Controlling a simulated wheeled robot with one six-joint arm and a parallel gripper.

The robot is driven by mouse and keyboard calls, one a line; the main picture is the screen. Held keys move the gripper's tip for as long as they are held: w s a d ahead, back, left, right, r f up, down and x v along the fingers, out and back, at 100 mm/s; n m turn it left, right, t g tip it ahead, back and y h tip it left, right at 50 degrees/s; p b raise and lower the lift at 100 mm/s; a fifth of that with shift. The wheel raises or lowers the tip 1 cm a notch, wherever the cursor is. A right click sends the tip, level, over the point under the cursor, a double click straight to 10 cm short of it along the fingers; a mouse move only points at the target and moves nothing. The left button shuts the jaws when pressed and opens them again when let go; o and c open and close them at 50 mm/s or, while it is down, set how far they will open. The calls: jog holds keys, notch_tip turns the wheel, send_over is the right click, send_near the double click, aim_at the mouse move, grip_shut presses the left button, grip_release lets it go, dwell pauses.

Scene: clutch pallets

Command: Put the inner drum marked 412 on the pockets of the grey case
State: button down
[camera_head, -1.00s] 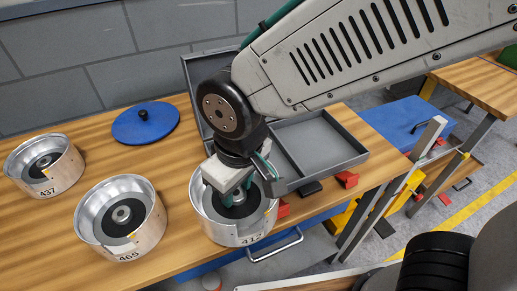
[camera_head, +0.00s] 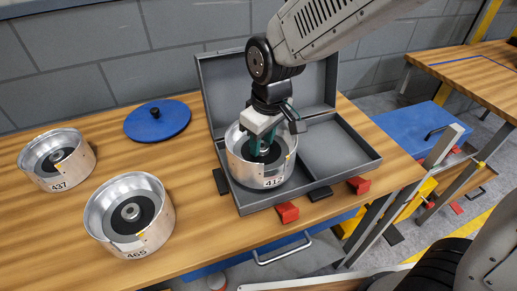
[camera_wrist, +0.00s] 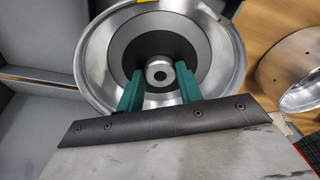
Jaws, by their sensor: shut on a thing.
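The silver drum marked 412 (camera_head: 270,176) is at the left part of the open grey case (camera_head: 352,179). My gripper (camera_head: 264,150) points down into it, and its green fingers are shut on the drum's centre hub. In the wrist view the fingers (camera_wrist: 159,87) stand on both sides of the hub of the drum (camera_wrist: 228,60). The drum looks upright. Its underside is hidden, so I cannot tell whether it rests on the case floor or hangs just above it.
Drums marked 465 (camera_head: 153,232) and 437 (camera_head: 75,172) stand on the wooden table to the left. A blue round lid (camera_head: 170,122) lies behind them. Red blocks (camera_head: 287,212) sit at the case's front edge. The case's right compartment is empty, and its lid (camera_head: 222,90) stands open behind.

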aim_at(265, 142)
jog(key=shift+w+d, duration=0.2)
jog(key=shift+w, duration=0.5)
jog(key=shift+w+d+f, duration=0.1)
jog(key=shift+w+f, duration=0.05)
jog(key=shift+f, duration=1.6)
jog(key=c, duration=0.9)
grip_release()
jog(key=shift+f, duration=0.2)
jog(key=shift+c, duration=0.2)
jog(key=r, duration=0.7)
jog(key=s+d+r, duration=0.1)
jog(key=r, duration=0.3)
jog(key=shift+s+r, duration=0.1)
jog(key=shift+r, duration=0.5)
